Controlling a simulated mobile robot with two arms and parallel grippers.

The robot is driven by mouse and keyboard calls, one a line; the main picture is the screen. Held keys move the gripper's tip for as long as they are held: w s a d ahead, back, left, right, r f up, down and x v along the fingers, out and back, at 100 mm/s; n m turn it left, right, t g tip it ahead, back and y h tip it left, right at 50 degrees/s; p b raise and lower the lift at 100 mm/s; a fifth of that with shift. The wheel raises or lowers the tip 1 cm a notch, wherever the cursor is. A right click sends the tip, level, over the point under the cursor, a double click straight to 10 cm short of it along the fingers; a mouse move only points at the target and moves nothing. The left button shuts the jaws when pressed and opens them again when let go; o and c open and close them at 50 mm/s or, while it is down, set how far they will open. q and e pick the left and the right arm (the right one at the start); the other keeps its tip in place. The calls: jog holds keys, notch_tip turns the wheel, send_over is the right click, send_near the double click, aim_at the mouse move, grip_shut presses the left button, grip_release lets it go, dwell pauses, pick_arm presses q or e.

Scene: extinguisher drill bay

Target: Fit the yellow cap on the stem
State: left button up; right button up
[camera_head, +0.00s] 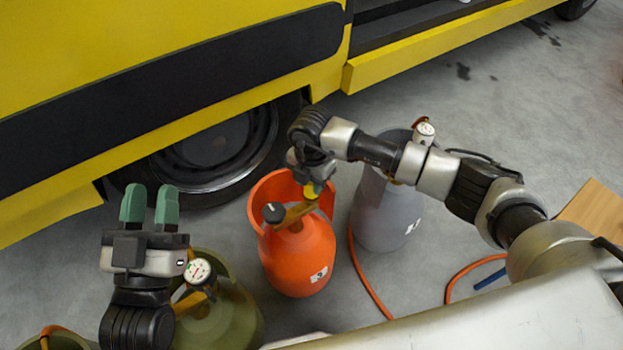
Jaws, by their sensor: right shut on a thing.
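The orange cylinder (299,262) stands upright in the middle, with a brass valve (293,216) and a dark knob (274,212) on top. My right gripper (312,183) reaches in over the valve and is shut on the small yellow cap (311,192). The cap is at the right end of the valve; I cannot tell whether it touches the stem, which is mostly hidden. My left gripper (150,205) is empty at the lower left, its two green fingers upright with a narrow gap between them.
A grey cylinder (387,215) stands close right of the orange one. A green cylinder (225,318) with a gauge (198,270) is beside my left gripper. An orange hose (366,280) lies on the floor. A yellow vehicle (180,60) stands behind.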

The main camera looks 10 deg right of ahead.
pick_arm(q)
jog(key=shift+s+r+t, duration=0.45)
jog(key=shift+r+t, duration=0.2)
jog(key=shift+t, duration=0.15)
pick_arm(e)
jog(key=shift+f, duration=0.5)
jog(key=o, duration=1)
jog(key=shift+r, duration=0.1)
jog(key=shift+r, duration=0.55)
notch_tip(320, 180, up, 8)
jog(key=p, duration=0.2)
jog(key=shift+r+p, duration=0.1)
jog(key=shift+p, duration=0.2)
jog(key=shift+r, duration=0.7)
pick_arm(q)
notch_tip(320, 180, down, 10)
jog(key=w+a+g+y, duration=0.1)
jog(key=g+y, duration=0.1)
jog(key=g, duration=0.7)
jog(key=shift+a+r+y, duration=0.2)
jog(key=shift+a+y, duration=0.05)
jog(key=shift+y, duration=0.05)
